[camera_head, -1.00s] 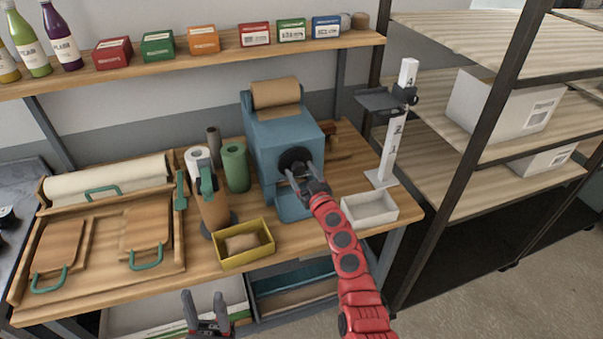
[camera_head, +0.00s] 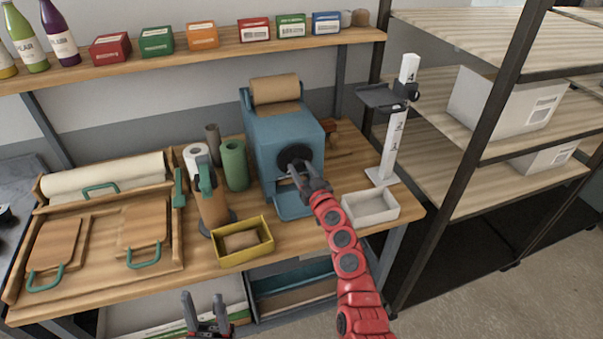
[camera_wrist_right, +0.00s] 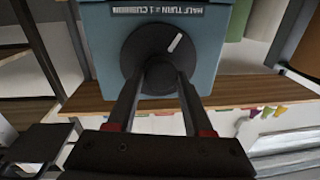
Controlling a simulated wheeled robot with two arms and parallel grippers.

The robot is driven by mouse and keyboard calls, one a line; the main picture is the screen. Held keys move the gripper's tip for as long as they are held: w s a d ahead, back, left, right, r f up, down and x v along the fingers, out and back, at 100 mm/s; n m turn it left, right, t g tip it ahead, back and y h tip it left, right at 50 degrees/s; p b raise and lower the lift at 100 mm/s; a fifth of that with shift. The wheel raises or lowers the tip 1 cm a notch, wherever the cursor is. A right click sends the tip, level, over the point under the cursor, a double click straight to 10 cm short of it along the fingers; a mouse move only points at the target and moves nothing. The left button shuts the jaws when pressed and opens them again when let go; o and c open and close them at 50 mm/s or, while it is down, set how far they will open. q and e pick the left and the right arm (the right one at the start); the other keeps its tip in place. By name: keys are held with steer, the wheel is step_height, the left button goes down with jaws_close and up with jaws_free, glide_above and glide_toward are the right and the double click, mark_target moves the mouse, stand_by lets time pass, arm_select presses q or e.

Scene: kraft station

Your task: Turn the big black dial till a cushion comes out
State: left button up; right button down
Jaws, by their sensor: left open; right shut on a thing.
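The big black dial (camera_head: 293,157) is on the front of the blue machine (camera_head: 285,130), which has a roll of brown paper (camera_head: 275,89) on top. In the right wrist view the dial (camera_wrist_right: 150,52) has a white mark pointing to the upper right, under a label reading "half turn = 1 cushion". My right gripper (camera_head: 298,176) is shut on the dial, with a finger on each side of its lower part. My left gripper (camera_head: 205,302) is open and empty in front of the table's front edge. No cushion shows on the blue tray (camera_head: 292,208) below the dial, though my right arm partly hides it.
A yellow bin (camera_head: 229,258) holding a brown roll-shaped piece (camera_head: 240,240) stands left of the machine. A white tray (camera_head: 370,207) and a white numbered post (camera_head: 394,140) stand to the right. Green and white rolls and a tape dispenser (camera_head: 212,205) stand on the left.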

steer(key=m+b, duration=0.1)
steer(key=m, duration=0.2)
steer(key=m+b, duration=0.1)
steer(key=shift+f+m+b, duration=0.25)
steer(key=shift+m+b, duration=0.05)
steer(key=shift+m, duration=0.1)
steer(key=m+b, duration=0.1)
steer(key=m, duration=0.2)
steer(key=shift+m+t, duration=0.4)
steer(key=m+h+b, duration=0.1)
steer(key=m, duration=0.3)
steer(key=shift+f+m, duration=0.1)
steer(key=shift+m, duration=0.3)
steer(key=shift+m+t+h, duration=0.3)
steer(key=shift+m, duration=2.2)
steer(key=shift+c, duration=1.4)
jaws_free()
steer(key=shift+s, duration=0.1)
